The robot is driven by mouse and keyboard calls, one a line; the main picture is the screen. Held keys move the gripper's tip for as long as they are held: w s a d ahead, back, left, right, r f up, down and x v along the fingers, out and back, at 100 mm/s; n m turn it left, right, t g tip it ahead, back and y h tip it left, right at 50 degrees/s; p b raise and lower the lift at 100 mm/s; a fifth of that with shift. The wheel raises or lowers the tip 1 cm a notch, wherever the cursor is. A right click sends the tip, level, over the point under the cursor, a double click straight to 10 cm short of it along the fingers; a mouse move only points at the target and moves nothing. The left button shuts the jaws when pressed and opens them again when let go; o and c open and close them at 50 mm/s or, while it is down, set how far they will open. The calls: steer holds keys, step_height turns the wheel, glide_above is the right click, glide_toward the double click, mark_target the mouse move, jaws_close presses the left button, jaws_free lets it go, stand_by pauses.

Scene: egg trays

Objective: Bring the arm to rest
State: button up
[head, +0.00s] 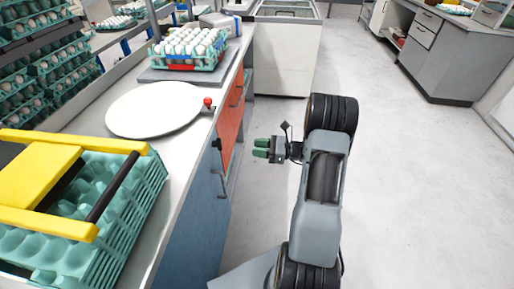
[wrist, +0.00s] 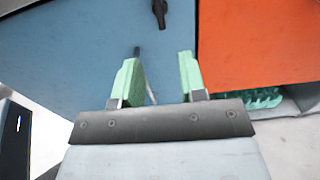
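My gripper (head: 262,148) hangs over the aisle to the right of the counter, apart from the cabinet fronts in the head view. My arm reaches up from the bottom of that view and bends at its elbow, with the gripper pointing left. In the wrist view the two green fingers of my gripper (wrist: 161,78) stand apart with nothing between them. Behind them are a blue cabinet door (wrist: 60,50) and an orange door (wrist: 250,50).
The counter (head: 185,160) holds a green egg crate with a yellow frame (head: 75,225), a white round plate (head: 150,110) and a tray of white eggs (head: 188,62). Stacked egg trays (head: 60,65) stand left. The floor (head: 420,190) on the right is clear.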

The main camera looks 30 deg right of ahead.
stand_by(0.3)
steer(key=s+a+f+n+g+h, duration=0.1)
steer(key=s+a+f+n+g, duration=0.1)
steer(key=s+f+n+g, duration=0.15)
steer(key=s+a+r+n+g+h+p, duration=0.4)
steer(key=s+r+n+g+h, duration=0.1)
steer(key=s+n+g, duration=0.25)
steer(key=s+a+r+n+t+h+p, duration=0.1)
steer(key=s+a+r+n+h+p, duration=0.1)
steer(key=r, duration=0.6)
steer(key=s+a+r+n+t+h+p, duration=0.2)
steer(key=r+n+h+p, duration=0.2)
steer(key=r+n, duration=0.3)
steer(key=s+a+r+n+t+h+p, duration=0.1)
steer(key=r+n+p, duration=0.4)
steer(key=r, duration=0.5)
steer(key=shift+s+a+t+h, duration=0.3)
steer(key=shift+s+a+h, duration=0.15)
steer(key=shift+s+h, duration=0.6)
